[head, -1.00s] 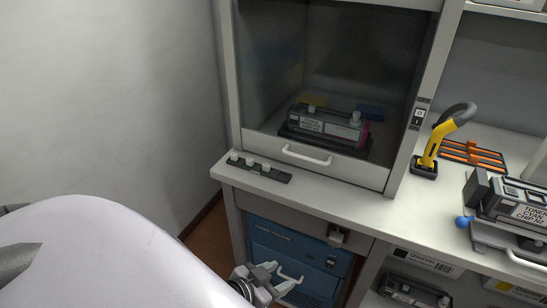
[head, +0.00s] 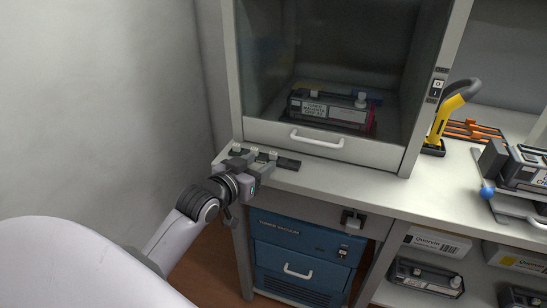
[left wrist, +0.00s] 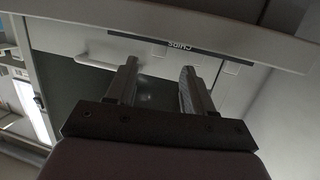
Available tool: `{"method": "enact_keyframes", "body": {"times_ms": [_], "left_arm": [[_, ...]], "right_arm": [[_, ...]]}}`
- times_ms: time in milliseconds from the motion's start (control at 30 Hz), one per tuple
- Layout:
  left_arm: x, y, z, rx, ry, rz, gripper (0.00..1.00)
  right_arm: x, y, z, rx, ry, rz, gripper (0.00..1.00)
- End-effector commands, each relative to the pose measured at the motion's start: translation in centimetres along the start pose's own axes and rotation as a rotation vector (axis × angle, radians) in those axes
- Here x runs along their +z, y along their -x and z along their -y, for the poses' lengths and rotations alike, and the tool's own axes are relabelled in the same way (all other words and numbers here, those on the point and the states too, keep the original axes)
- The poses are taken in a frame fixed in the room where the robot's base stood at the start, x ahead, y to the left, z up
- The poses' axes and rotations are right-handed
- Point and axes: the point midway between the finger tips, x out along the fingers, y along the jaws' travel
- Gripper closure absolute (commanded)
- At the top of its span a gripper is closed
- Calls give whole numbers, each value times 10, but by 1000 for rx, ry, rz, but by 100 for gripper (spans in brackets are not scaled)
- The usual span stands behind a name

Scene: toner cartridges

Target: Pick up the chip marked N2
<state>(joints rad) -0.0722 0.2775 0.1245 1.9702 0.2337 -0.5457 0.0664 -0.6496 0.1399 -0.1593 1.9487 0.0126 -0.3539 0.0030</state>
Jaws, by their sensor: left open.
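A dark chip rack (head: 288,163) lies on the counter's front left corner, with small pale chips (head: 272,156) standing in it. In the left wrist view its strip reads CHIPS (left wrist: 180,43), and pale chips (left wrist: 230,67) show along it. No marking on any chip is readable, so I cannot tell which is N2. My left gripper (head: 252,161) is at the left part of the rack and partly hides it. Its two fingers are apart and empty in the left wrist view (left wrist: 160,70), just short of the chips. My right gripper is out of view.
Behind the rack stands a glass-fronted cabinet (head: 292,138) with a toner cartridge (head: 328,108) inside. A yellow-handled tool (head: 446,114) and another cartridge (head: 528,168) are on the counter at right. A blue toner vacuum (head: 300,262) sits below. The counter front between is clear.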

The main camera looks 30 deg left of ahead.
Motion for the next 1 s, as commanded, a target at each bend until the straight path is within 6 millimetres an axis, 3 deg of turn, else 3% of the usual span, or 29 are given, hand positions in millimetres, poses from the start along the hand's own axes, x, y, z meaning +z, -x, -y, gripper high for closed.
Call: {"method": "enact_keyframes", "body": {"times_ms": [400, 700, 767, 867, 1000], "left_arm": [[-4, -46, -2, 0, 0, 0, 48], [-4, -48, -2, 1, -1, 1, 48], [-4, -48, -2, 0, -1, 1, 64], [-4, -48, -2, 0, -1, 1, 96], [-4, -48, -2, 0, -1, 1, 100]], "right_arm": [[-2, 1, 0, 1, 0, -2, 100], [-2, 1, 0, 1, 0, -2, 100], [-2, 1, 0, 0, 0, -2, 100], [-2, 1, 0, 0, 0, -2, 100], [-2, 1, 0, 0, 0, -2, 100]]}}
